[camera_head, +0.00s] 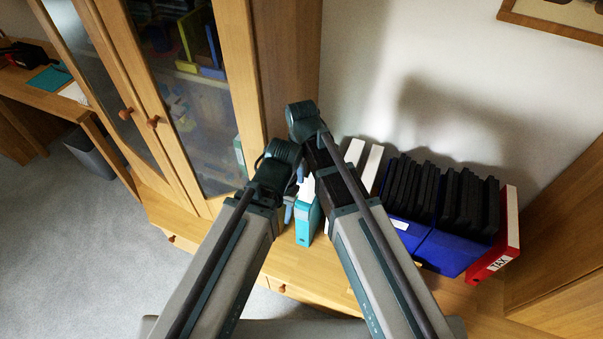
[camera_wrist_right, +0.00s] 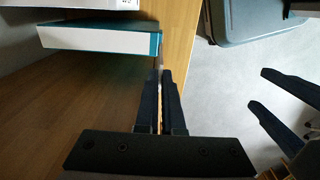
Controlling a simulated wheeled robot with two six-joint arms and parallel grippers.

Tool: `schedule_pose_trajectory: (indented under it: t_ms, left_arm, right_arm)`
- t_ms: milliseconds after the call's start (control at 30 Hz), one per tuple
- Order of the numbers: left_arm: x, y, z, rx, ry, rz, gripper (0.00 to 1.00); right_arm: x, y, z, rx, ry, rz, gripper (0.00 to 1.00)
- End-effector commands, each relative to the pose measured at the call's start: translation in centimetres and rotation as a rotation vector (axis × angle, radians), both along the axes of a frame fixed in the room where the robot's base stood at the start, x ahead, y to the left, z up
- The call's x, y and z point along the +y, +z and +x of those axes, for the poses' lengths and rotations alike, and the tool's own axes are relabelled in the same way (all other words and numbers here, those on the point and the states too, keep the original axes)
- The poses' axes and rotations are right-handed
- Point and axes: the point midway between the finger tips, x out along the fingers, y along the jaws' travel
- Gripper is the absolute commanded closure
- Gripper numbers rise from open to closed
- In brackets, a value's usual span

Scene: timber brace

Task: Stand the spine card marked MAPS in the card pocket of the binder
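A teal binder (camera_head: 305,222) stands on the wooden top, below my two wrists in the head view. In the right wrist view it shows at the upper left as a white face with teal edges (camera_wrist_right: 100,39). My right gripper (camera_wrist_right: 162,76) has its dark fingers close together with a narrow pale gap, just right of and nearer than the binder. I cannot tell whether a thin card is between them. My left gripper (camera_wrist_right: 257,88) shows at the right of that view, its fingers apart and nothing visible between them. No MAPS lettering is readable; the card cannot be made out.
White binders (camera_head: 371,167) stand behind my right arm. A blue box (camera_head: 445,252) of black folders and a red TAX binder (camera_head: 509,225) stand to the right. A glass-doored cabinet (camera_head: 255,70) rises at the left. My forearms nearly touch above the teal binder.

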Motion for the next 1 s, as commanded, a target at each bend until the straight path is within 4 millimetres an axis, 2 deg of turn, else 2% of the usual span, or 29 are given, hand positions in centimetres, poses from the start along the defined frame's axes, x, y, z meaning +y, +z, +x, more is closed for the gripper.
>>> schedule_pose_trajectory:
  t_ms: [267, 800, 1000]
  left_arm:
    - [0.0, -0.4, 0.0, 0.0, 0.0, 0.0, 0.5]
    - [0.0, -4.6, 0.0, 0.0, 0.0, 0.0, 0.5]
    - [0.0, -4.9, 0.0, 0.0, 0.0, 0.0, 0.5]
  right_arm:
    - [0.0, -0.4, 0.0, 0.0, 0.0, 0.0, 1.0]
    - [0.0, -4.6, 0.0, 0.0, 0.0, 0.0, 1.0]
    - [0.0, -4.9, 0.0, 0.0, 0.0, 0.0, 1.0]
